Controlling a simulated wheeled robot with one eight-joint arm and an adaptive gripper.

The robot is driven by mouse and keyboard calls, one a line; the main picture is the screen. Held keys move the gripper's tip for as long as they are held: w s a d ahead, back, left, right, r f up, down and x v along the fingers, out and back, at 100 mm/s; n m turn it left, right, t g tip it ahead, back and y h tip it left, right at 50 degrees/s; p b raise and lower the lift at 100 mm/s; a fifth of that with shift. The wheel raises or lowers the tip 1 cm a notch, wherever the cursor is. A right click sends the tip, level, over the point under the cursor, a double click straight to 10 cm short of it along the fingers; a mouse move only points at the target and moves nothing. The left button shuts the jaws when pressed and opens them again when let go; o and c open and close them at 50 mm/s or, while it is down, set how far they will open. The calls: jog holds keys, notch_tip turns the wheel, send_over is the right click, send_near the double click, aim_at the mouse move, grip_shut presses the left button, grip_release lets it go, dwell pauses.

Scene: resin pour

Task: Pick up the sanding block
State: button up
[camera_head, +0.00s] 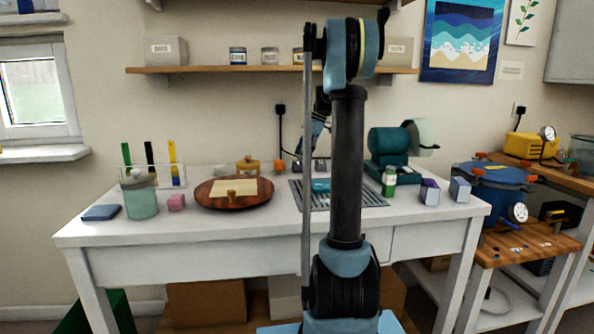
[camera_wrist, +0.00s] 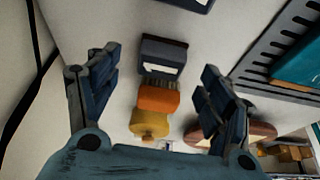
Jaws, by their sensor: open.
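An orange block (camera_wrist: 158,98) with a grey, rough-looking side lies between my gripper's fingers in the wrist view; it looks like the sanding block, though I cannot be sure. It also shows small at the back of the table in the head view (camera_head: 279,166). My gripper (camera_wrist: 160,64) is open and empty, with one finger on each side of the block and apart from it. A dark grey labelled box (camera_wrist: 163,56) stands on one side of the block and an amber jar (camera_wrist: 149,123) close on the other. In the head view my arm hides most of the gripper.
A slatted rack (camera_head: 374,199) with a teal object (camera_head: 320,185) lies to the right. A round wooden tray (camera_head: 204,201) holding a pale sheet is in front. The front table edge is mostly clear.

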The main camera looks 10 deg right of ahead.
aim_at(299, 163)
jog(key=shift+x, duration=1.95)
jog(key=shift+a, duration=0.1)
jog(key=shift+c, duration=0.3)
jog(key=c, duration=1.2)
jog(key=shift+r, duration=0.1)
jog(key=shift+s+r, duration=0.2)
jog(key=shift+r, duration=0.1)
notch_tip(299, 163, up, 6)
jog(key=shift+r, duration=0.25)
jog(key=s, duration=1.9)
jog(key=shift+s+f, duration=0.1)
jog(key=shift+s, duration=0.25)
